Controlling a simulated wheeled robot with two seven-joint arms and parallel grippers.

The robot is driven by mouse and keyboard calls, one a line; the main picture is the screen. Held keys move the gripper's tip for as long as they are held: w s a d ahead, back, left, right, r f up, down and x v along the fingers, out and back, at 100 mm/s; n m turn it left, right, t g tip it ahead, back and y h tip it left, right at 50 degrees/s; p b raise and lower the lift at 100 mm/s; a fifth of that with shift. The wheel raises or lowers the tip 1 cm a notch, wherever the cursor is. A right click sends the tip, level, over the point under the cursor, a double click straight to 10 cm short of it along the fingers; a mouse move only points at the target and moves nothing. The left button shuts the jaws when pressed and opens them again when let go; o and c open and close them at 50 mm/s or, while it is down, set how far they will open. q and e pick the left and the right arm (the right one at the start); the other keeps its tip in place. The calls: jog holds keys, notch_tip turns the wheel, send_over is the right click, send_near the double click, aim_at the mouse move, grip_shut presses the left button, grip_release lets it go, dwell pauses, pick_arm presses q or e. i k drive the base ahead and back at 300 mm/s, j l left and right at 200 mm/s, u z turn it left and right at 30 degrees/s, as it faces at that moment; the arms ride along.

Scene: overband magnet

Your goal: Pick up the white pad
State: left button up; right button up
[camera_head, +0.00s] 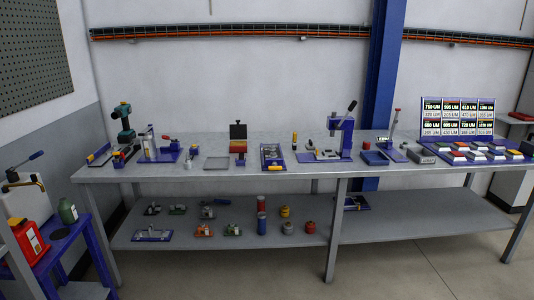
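Several small flat pads with different coloured tops sit in rows on the right end of the long grey workbench (340,166), in front of a sign board. One of them, in the back row, looks pale and may be the white pad (478,146). The pads are too small to tell for certain which one is white. Neither of my grippers shows in the head view.
The sign board (458,116) stands behind the pads. A blue press (340,135), a blue box (374,158) and a grey block (421,156) stand further left on the bench. A lower shelf (400,222) holds canisters and small fittings. The floor at front right is clear.

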aim_at(309, 146)
jog(key=i+l+u, duration=0.1)
jog(key=i+l, duration=0.75)
jog(key=l, duration=0.2)
jog(key=i+l, duration=0.15)
jog(key=l, duration=0.25)
jog(key=i+l+z, duration=0.1)
jog(key=l, duration=0.25)
